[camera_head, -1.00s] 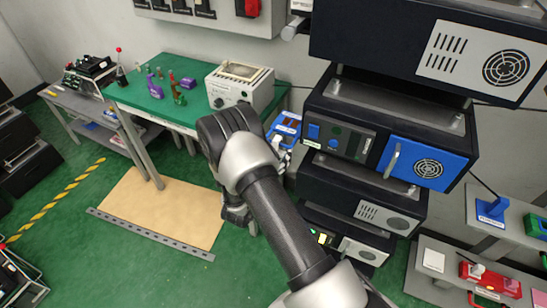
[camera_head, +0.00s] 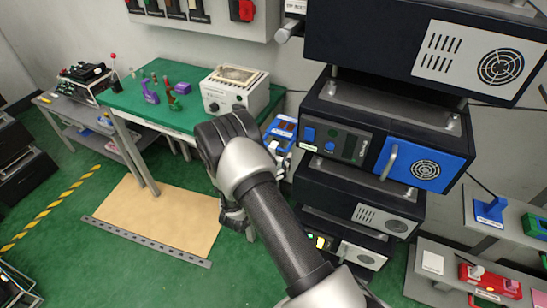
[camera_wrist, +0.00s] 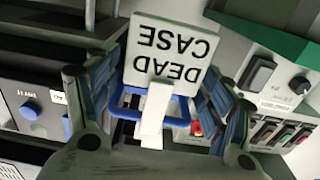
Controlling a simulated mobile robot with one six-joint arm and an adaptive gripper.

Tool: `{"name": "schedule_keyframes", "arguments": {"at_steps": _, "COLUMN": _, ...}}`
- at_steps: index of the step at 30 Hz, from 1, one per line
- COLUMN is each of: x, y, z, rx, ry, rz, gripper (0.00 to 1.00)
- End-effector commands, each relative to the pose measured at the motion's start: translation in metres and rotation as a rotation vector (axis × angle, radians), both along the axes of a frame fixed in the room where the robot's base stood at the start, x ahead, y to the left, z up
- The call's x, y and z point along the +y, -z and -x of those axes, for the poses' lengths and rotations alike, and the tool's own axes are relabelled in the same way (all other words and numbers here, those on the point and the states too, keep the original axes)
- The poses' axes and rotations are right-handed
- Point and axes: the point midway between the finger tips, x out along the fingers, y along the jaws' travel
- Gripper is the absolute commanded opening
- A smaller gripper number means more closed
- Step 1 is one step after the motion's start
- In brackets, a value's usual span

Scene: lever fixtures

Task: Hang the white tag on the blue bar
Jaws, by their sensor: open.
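The white tag (camera_wrist: 176,52), lettered "DEAD CASE" and upside down in the wrist view, is between the spread fingers of my gripper (camera_wrist: 150,88). The gripper is open, with its dark fingers at either side. A white strip (camera_wrist: 154,118) runs from the tag across the blue bar (camera_wrist: 185,122), a bent blue loop behind it. I cannot tell whether the strip hooks over the bar or only lies in front of it. In the head view my arm hides most of this, and a blue fixture (camera_head: 281,128) shows beside it.
Stacked dark equipment boxes (camera_head: 345,215) stand close to the right of my arm. A green table (camera_head: 140,98) with a white instrument (camera_head: 235,91) is to the left. Green floor (camera_head: 60,220) is open at lower left.

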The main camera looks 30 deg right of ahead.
Motion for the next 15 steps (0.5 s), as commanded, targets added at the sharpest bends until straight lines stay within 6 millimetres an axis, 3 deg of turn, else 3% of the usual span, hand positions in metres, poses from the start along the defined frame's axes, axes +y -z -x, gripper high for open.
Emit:
{"name": "schedule_keyframes", "arguments": {"at_steps": 11, "x": 0.001, "y": 0.0, "z": 0.0, "rx": 0.001, "ry": 0.0, "rz": -0.001, "gripper": 0.8}}
{"name": "schedule_keyframes", "arguments": {"at_steps": 15, "x": 0.01, "y": 0.001, "z": 0.007, "rx": 0.002, "ry": -0.003, "rz": -0.001, "gripper": 0.8}}
